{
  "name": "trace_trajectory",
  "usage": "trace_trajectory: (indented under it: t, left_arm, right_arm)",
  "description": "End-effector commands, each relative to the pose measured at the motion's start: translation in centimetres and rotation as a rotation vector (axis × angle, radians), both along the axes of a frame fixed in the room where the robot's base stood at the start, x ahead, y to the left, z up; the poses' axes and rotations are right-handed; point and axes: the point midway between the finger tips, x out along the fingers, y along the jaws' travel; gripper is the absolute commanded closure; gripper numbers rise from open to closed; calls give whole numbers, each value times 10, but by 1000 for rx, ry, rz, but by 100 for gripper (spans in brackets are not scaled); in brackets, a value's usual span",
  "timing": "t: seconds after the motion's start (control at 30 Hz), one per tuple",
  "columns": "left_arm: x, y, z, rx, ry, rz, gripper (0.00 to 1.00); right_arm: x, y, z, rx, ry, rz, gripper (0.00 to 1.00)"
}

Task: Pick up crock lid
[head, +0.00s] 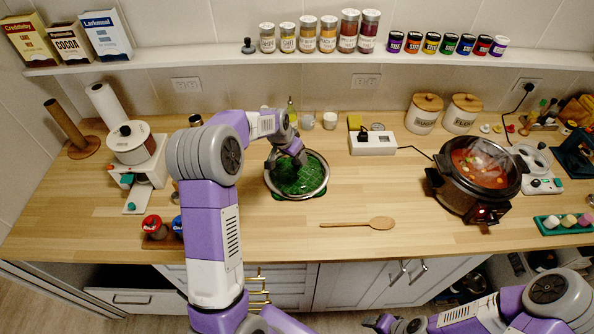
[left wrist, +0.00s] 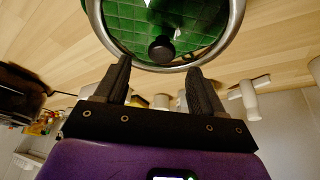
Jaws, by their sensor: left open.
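The crock lid (head: 312,188) is a round glass disc with a metal rim. It lies on a green quilted mat (head: 279,194) in the middle of the counter. In the left wrist view its black knob (left wrist: 161,48) stands just beyond my fingertips, between their lines. My left gripper (left wrist: 159,68) is open and empty at the lid's near rim in that view. In the head view my left gripper (head: 287,158) is over the lid's back part and hides the knob. My right gripper (head: 377,323) is low at the bottom edge, away from the lid; its jaw opening is unclear.
A dark slow cooker (head: 436,188) with red food stands at the right. A wooden spoon (head: 375,223) lies in front of the lid. A white box (head: 372,145) and small white cups (head: 330,121) stand behind. The counter around the mat is mostly clear.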

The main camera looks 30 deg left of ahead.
Motion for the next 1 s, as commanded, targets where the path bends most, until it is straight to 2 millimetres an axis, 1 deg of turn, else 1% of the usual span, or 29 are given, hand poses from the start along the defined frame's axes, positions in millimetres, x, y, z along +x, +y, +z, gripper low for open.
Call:
trace_trajectory:
  t: [0.03,0.1,0.2,0.33,0.53,0.57,1.0]
  left_arm:
    - [1,0,-10,-2,4,0,31]
    - [4,0,-21,-2,5,0,31]
    - [10,0,-33,0,2,-2,31]
    - [13,-1,-41,0,1,-2,31]
    - [14,-1,-41,0,0,-1,31]
    - [14,-1,-41,0,0,-1,33]
    - [13,-1,-41,1,1,-1,100]
  right_arm:
    - [0,0,0,0,0,0,36]
    - [0,0,1,0,0,0,36]
    - [0,0,0,0,-1,0,36]
    - [0,0,0,0,-1,0,36]
    - [0,0,0,0,-1,0,36]
    - [0,0,0,0,-1,0,36]
    - [0,0,0,0,0,0,36]
